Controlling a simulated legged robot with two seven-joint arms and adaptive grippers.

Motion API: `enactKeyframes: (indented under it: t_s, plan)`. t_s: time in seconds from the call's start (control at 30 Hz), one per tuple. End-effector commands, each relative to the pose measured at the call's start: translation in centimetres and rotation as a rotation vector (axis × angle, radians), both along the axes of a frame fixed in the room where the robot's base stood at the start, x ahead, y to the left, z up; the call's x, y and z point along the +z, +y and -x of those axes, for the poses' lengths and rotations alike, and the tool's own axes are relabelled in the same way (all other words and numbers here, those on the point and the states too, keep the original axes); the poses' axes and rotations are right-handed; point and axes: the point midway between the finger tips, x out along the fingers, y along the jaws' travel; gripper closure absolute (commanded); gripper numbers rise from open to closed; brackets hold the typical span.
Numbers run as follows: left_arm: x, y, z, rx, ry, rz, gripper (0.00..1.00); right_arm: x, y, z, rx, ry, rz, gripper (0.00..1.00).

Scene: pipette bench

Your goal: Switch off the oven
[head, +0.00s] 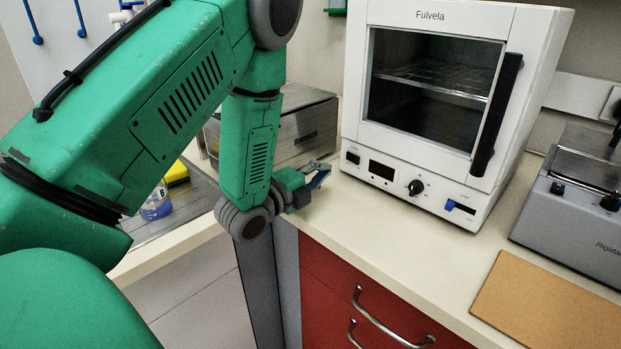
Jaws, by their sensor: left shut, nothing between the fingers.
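The white oven (421,164) stands on the counter with its glass door closed and a black vertical handle (497,114) on the right. Its lower panel has a black rocker switch (352,157) at the left, a dark display (381,170), a black round knob (416,187) and a blue slider (450,205) at the right. The display looks unlit. My left gripper (319,177) is shut and empty, just left of the oven's lower left corner, above the counter edge and apart from the switch. My right gripper is not in view.
A steel box (301,130) stands left of the oven, partly behind my left arm. A grey device (575,211) and a brown board (551,303) lie to the right. Red drawers (334,290) with metal handles are below. The counter before the oven (375,221) is clear.

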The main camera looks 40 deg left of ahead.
Motion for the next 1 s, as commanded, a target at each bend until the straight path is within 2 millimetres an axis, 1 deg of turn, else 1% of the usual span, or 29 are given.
enactKeyframes:
  t_s: [0.03, 0.1, 0.2, 0.3, 0.43, 1.0]
  plan:
    - [-0.2, 0.1, 1.1, 0.001, 0.005, 0.000, 1.00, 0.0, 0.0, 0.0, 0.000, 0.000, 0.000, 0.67]
    - [-0.2, 0.1, 2.3, 0.000, 0.006, 0.001, 1.00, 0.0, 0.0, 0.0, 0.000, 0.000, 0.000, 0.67]
    - [-0.2, 0.2, 3.6, 0.000, 0.005, 0.001, 1.00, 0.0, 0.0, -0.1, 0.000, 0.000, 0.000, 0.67]
    - [-0.2, 0.2, 4.3, 0.000, 0.004, 0.001, 1.00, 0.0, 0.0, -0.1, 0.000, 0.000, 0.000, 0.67]
    - [-0.2, 0.2, 4.7, 0.000, 0.003, 0.002, 1.00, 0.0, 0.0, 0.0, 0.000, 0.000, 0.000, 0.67]
    - [-0.2, 0.2, 4.6, 0.000, 0.003, 0.001, 1.00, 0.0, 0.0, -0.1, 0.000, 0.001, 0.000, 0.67]
